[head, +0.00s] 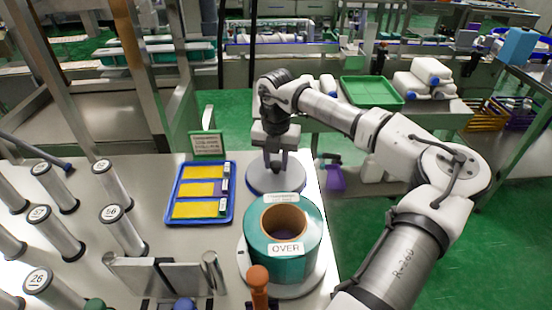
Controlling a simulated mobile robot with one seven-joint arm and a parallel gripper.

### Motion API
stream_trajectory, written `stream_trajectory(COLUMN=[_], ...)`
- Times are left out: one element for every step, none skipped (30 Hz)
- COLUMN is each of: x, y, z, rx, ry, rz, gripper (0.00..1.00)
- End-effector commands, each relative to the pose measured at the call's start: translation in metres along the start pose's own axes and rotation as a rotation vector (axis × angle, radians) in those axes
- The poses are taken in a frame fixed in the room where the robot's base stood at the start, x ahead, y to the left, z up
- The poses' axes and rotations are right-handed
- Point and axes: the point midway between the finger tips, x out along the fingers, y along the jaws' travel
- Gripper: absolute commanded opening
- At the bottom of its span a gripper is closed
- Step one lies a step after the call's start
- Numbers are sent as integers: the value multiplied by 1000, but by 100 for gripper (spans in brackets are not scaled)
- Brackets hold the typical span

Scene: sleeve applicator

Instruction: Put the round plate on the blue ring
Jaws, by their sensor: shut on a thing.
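A grey round plate (262,182) is at the table's far right part, below my gripper (276,160). My gripper points down over its middle and is shut on the plate's central upright part. A blue edge, apparently the blue ring (259,190), shows along the plate's near side. I cannot tell whether the plate rests on it or is slightly above it. The fingers hide part of the plate's middle, and the teal roll in front hides part of its near edge.
A teal roll (285,259) labelled OVER stands on a white round base just in front of the plate. A blue tray (169,211) with yellow pieces lies to the left, a small sign (207,144) behind it. Several metal cylinders (121,231) stand at left. The table's right edge is close.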

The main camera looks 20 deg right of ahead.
Motion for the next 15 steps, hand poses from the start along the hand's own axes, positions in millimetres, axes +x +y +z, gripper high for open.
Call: stream_trajectory(x=[1, 1, 1, 1, 1, 1, 1, 2, 4, 5, 6, 5, 4, 4, 4], y=[0, 0, 0, 0, 0, 0, 0, 0, 0, 0, 0, 0, 0, 0, 0], z=[0, 0, 0, 0, 0, 0, 0, 0, 0, 0, 0, 0, 0, 0, 0], rx=[0, 0, 0, 0, 0, 1, 1, 1, 1, 1, 1, 1, 1, 1, 1], ry=[-2, -3, -3, -3, -3, -3, -3, -3, -2, -2, -2, -2, -2, -2, -2], rz=[0, 0, 0, 0, 0, 0, 0, 0, 0, 0, 0, 0, 0, 0, 0], gripper=[1, 1, 1, 1, 1, 1, 1, 1, 1, 1, 1, 33, 37, 41, 46])
